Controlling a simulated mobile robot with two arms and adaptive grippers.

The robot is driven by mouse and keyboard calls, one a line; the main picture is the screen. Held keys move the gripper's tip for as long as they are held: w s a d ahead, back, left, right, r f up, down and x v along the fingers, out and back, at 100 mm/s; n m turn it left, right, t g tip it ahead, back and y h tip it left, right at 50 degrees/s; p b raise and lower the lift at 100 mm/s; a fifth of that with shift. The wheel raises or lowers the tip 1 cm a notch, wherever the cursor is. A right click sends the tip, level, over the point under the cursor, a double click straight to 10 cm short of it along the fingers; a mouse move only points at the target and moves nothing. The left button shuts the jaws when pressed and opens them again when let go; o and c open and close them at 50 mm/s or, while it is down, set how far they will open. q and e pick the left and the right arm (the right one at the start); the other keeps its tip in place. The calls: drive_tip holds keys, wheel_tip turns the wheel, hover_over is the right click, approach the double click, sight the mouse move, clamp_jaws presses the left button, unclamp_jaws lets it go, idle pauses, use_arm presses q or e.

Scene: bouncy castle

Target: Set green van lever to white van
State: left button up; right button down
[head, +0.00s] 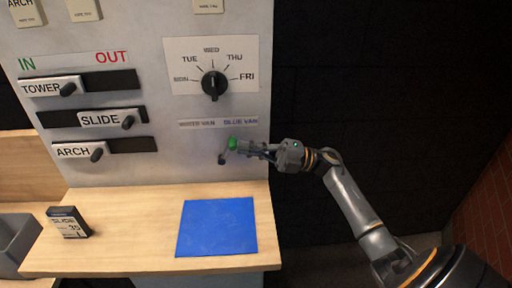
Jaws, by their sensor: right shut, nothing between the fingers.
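The green van lever (233,143) is a small green knob on the pale panel, below a label strip that reads WHITE VAN (197,124) at its left and BLUE VAN (240,122) at its right. A dark tip shows just below and left of the green part. My right gripper (240,150) is shut with nothing between its fingers, its fingertips right at the lever from the right side. I cannot tell whether they touch it. The fingers partly hide the lever's base. My left gripper is not in view.
Above is a day dial (214,84) with a black knob. At left are TOWER (42,89), SLIDE (101,120) and ARCH (74,152) sliders. A blue mat (217,228) and a small SLIDE box (68,222) lie on the wooden counter (130,245). A grey bin (15,245) stands at far left.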

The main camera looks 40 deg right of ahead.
sight(233, 142)
drive_tip(key=shift+r, duration=0.1)
drive_tip(key=a+g+h+p, duration=0.1)
drive_tip(key=p, duration=0.1)
drive_tip(key=w+r+h+p, duration=0.1)
drive_tip(key=p, duration=0.2)
drive_tip(key=a+r+g+h+p, duration=0.1)
drive_tip(key=p, duration=0.1)
drive_tip(key=shift+w+a+r+g+h, duration=0.2)
drive_tip(key=shift+w+a+g+h, duration=0.1)
drive_tip(key=shift+a+h, duration=0.1)
drive_tip(key=shift+w+a+r, duration=0.1)
drive_tip(key=shift+w+a, duration=0.1)
drive_tip(key=shift+a, duration=0.1)
drive_tip(key=shift+d, duration=0.1)
idle(0.4)
